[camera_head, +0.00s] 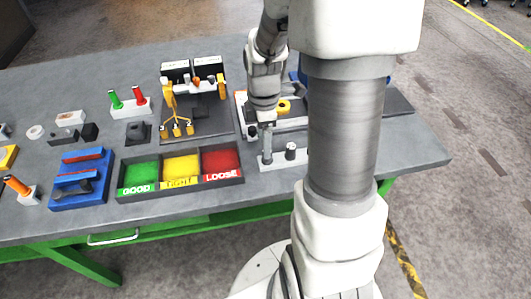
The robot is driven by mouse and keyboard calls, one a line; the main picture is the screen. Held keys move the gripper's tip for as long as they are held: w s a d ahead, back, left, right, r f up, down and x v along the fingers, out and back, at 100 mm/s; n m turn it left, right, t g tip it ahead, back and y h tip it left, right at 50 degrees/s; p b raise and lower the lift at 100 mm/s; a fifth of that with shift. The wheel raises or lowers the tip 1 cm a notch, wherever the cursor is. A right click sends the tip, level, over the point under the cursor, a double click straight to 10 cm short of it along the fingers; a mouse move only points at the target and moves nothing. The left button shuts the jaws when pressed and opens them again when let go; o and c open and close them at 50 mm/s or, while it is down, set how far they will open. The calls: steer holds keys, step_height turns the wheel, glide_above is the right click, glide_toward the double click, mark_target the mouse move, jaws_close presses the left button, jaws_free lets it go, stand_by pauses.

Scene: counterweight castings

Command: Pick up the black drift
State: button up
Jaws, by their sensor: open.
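A small dark cylinder (291,149), which may be the black drift, stands upright in a light grey block (281,161) near the table's front edge, right of the three-colour tray. My gripper (266,128) points down over the left part of this block, just left of the dark cylinder. A narrow grey upright shape shows below the gripper, and I cannot tell whether it is a finger or a pin in the block. The gripper is open. Its fingertips are too small to make out clearly, and my arm hides the area to the right.
A tray (180,190) has green, yellow and red compartments marked GOOD, TIGHT and LOOSE. A blue fixture (80,187) stands to its left. Behind are a stand with green and red handles (131,108) and a black rack with yellow tools (193,92). Bare table (420,150) lies right.

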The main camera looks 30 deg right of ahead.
steer(key=shift+d+f, duration=0.25)
steer(key=shift+f, duration=1.05)
steer(key=shift+d+f, duration=0.2)
steer(key=shift+f, duration=1.1)
jaws_close()
